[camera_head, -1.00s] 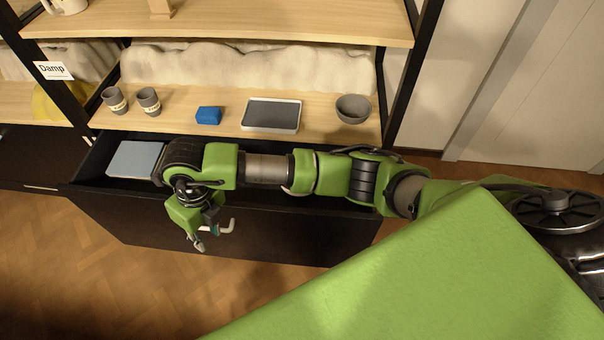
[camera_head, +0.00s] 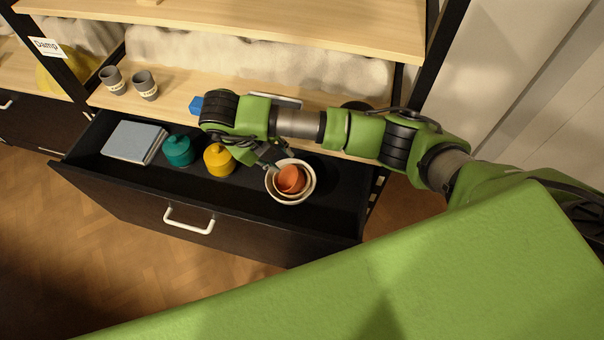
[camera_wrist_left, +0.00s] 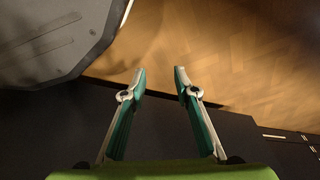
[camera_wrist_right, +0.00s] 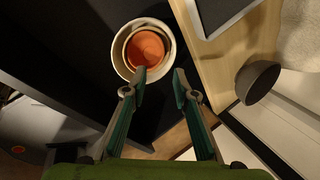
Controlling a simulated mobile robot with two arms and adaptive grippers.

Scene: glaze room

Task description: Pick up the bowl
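A stack of nested bowls, with a cream outer bowl (camera_head: 273,191) and a small orange bowl (camera_head: 291,179) innermost, sits in the open drawer (camera_head: 335,202). The stack also shows in the right wrist view, with the orange bowl (camera_wrist_right: 146,48) in the middle. My right gripper (camera_head: 276,158) is open and empty, above the drawer at the stack's upper left edge. Its fingertips (camera_wrist_right: 159,78) are apart just beside the rim in the right wrist view; contact is unclear. A separate grey bowl (camera_wrist_right: 259,80) stands on the shelf. My left gripper (camera_wrist_left: 160,80) is open and empty.
A teal jar (camera_head: 178,151), a yellow jar (camera_head: 218,160) and a grey-blue book-like block (camera_head: 133,141) lie left in the drawer. The shelf above holds two grey cups (camera_head: 145,84), a blue block (camera_head: 196,105) and a tray (camera_wrist_right: 222,14). The drawer front has a white handle (camera_head: 189,222).

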